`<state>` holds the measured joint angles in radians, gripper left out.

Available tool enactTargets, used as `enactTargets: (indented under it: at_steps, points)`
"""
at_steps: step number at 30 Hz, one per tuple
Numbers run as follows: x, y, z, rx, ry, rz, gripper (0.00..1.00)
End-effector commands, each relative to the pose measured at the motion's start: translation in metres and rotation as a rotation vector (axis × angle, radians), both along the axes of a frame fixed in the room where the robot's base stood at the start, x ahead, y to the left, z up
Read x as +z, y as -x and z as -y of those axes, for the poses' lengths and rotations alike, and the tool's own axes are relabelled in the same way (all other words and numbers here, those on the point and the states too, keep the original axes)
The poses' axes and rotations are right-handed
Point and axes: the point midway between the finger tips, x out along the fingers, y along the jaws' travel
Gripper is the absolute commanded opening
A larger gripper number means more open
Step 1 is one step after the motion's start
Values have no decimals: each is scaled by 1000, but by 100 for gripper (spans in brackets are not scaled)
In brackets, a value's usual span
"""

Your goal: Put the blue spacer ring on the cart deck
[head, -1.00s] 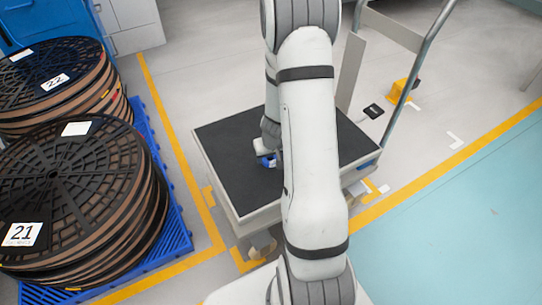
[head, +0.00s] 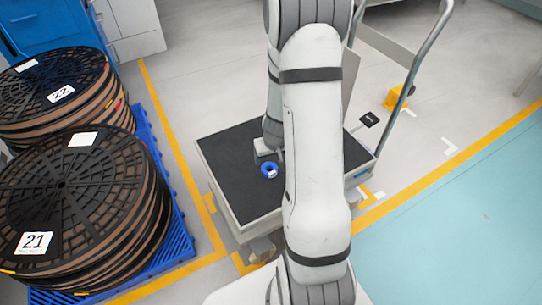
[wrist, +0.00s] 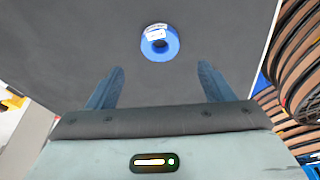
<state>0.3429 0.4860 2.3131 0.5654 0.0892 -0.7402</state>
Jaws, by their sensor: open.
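The blue spacer ring (head: 269,170) lies flat on the black cart deck (head: 228,160), just beside my gripper (head: 266,150). In the wrist view the ring (wrist: 160,42) has a white label and sits on the dark deck (wrist: 90,40), ahead of the fingertips and apart from them. My gripper (wrist: 160,80) is open, with its two blue fingers spread and nothing between them. My arm hides the right part of the deck in the head view.
Stacks of black reels marked 21 (head: 75,190) and 22 (head: 50,80) stand on a blue pallet (head: 175,225) at the left. The cart's metal handle (head: 412,75) rises at the right. A yellow block (head: 394,98) lies on the floor behind.

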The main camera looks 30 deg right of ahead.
Motion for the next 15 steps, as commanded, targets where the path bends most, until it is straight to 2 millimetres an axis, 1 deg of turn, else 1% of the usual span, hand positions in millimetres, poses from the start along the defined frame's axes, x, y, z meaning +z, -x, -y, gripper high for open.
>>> enactTargets:
  at_steps: [1, 3, 10, 13, 15]
  points:
    - [15, 3, 0, 1, 0, 1, 74]
    - [23, 5, -1, 0, 0, 0, 74]
    - [38, 10, -4, 4, -3, 0, 74]
    - [51, 10, -14, 18, -16, 5, 74]
    - [67, 11, -27, 35, -33, 7, 74]
